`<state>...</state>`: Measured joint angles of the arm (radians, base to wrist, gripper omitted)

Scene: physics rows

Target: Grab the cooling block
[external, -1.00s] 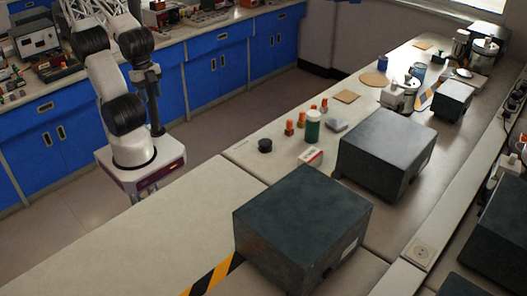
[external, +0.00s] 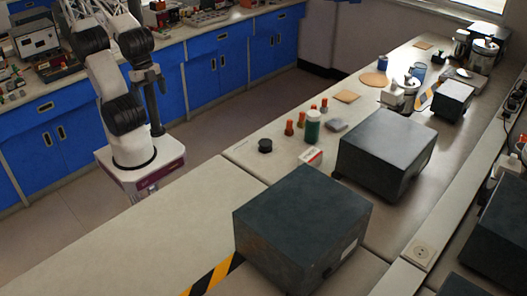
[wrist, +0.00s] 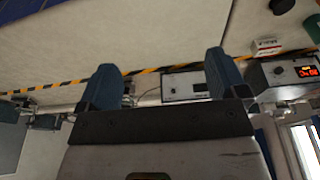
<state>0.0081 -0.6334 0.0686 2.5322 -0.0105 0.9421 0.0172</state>
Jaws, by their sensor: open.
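A small grey block (external: 336,125) lies flat on the long bench, just right of a green bottle (external: 312,126). It is the likeliest cooling block, but its details are too small to be sure. In the wrist view I cannot make it out. My gripper (wrist: 163,85) shows two blue-grey fingers spread wide in the wrist view, with nothing held between them. In the external view my arm stands left of the bench, and its end is well apart from the grey block.
Two large dark boxes (external: 303,228) (external: 386,153) stand on the bench. Several orange-topped items (external: 301,119), a black round piece (external: 265,146) and a red-white box (external: 311,157) stand near the block. The bench's near left surface is clear. Instruments (wrist: 186,86) show behind my fingers.

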